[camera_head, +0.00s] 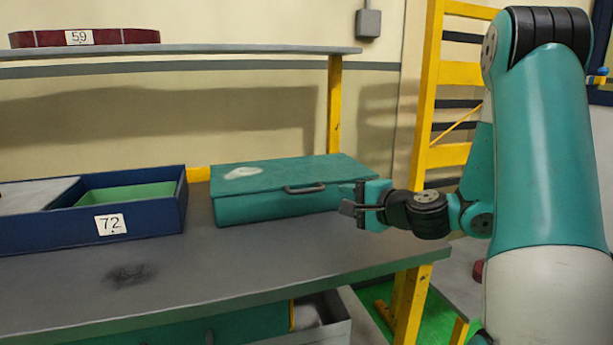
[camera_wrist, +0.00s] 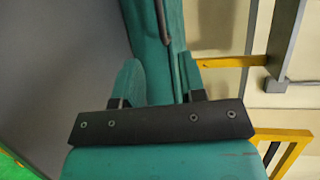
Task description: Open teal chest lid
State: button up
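The teal chest (camera_head: 265,206) stands on the grey workbench with its lid (camera_head: 270,172) down. A dark handle (camera_head: 305,188) is on the lid's front edge, and a pale worn patch marks the lid's left part. In the wrist view the chest (camera_wrist: 147,25) and its handle (camera_wrist: 164,22) show at the top, beyond the fingers. My gripper (camera_head: 352,200) is at the chest's right front, to the right of the handle and apart from it. In the wrist view my gripper (camera_wrist: 158,82) has its two fingers spread with nothing held between them.
A blue box (camera_head: 150,218) labelled 72, with a green insert, stands left of the chest. A shelf (camera_head: 230,49) runs above, carrying a dark red box (camera_head: 130,36) labelled 59. The front of the workbench (camera_head: 210,265) is clear. A yellow post (camera_head: 335,105) rises behind the chest.

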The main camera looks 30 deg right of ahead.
aim_at(308, 192)
jog(key=p+x, duration=0.4)
jog(key=x, duration=1)
grip_shut()
